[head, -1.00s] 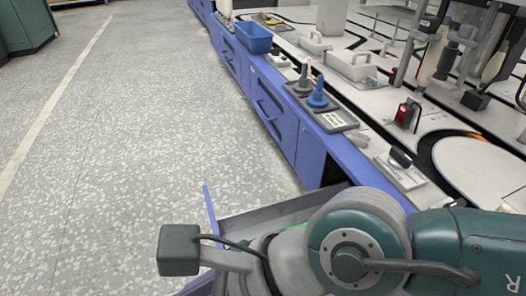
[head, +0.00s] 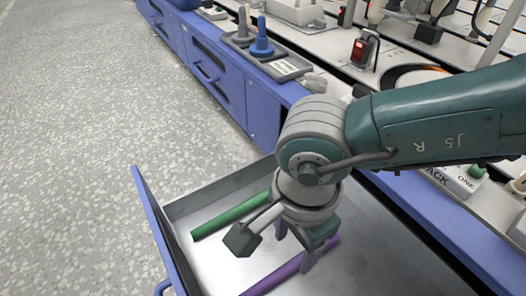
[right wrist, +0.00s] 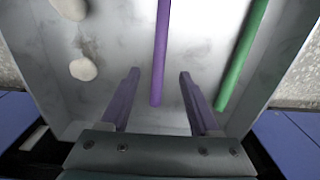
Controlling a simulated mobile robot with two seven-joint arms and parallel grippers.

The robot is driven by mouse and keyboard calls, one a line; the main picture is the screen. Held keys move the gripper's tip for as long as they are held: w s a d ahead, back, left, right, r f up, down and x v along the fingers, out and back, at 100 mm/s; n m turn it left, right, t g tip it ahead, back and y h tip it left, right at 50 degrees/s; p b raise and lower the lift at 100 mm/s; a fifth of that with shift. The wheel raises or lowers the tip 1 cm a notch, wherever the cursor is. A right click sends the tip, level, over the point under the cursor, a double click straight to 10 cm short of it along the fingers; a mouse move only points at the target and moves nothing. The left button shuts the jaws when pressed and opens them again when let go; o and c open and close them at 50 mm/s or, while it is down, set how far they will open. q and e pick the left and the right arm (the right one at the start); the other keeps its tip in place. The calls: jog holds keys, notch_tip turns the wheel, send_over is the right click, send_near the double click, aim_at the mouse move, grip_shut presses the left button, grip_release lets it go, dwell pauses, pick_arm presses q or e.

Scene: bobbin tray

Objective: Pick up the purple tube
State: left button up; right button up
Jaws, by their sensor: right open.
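The purple tube (head: 272,277) lies in the open drawer (head: 158,222), partly hidden by my right gripper in the head view. In the right wrist view the purple tube (right wrist: 161,48) runs up the middle, its near end lined up between the fingers. My right gripper (head: 296,250) points down into the drawer over the tube. Its two fingers are apart and hold nothing, as the right wrist view (right wrist: 159,74) also shows. I cannot tell how far the fingertips are above the tube. My left gripper is out of view.
A green tube (head: 232,214) lies to the left of the purple one on the metal floor; it is right of it in the wrist view. Two pale round things (right wrist: 83,69) lie at the wrist view's left. The drawer walls stand around; the blue bench (head: 232,88) is behind.

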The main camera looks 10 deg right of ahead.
aim_at(285, 270)
jog(key=f+b, duration=0.1)
jog(key=f, duration=0.2)
jog(key=shift+s+a+f+b, duration=0.1)
jog(key=shift+s+b, duration=0.1)
jog(key=shift+b, duration=0.15)
jog(key=shift+s+f, duration=0.2)
jog(key=shift+a+f+b, duration=0.1)
jog(key=shift+f+b, duration=0.2)
jog(key=shift+b, duration=0.15)
jog(key=f+b, duration=0.1)
jog(key=b, duration=0.1)
jog(key=f+b, duration=0.2)
jog(key=shift+w+a+f, duration=0.15)
jog(key=shift+w+f, duration=0.05)
jog(key=shift+w, duration=0.15)
jog(key=shift+f, duration=0.4)
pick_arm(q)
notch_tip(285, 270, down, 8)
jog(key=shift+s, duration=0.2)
pick_arm(e)
jog(key=shift+s+r, duration=0.1)
jog(key=shift+s, duration=0.05)
jog(key=c, duration=0.4)
grip_shut()
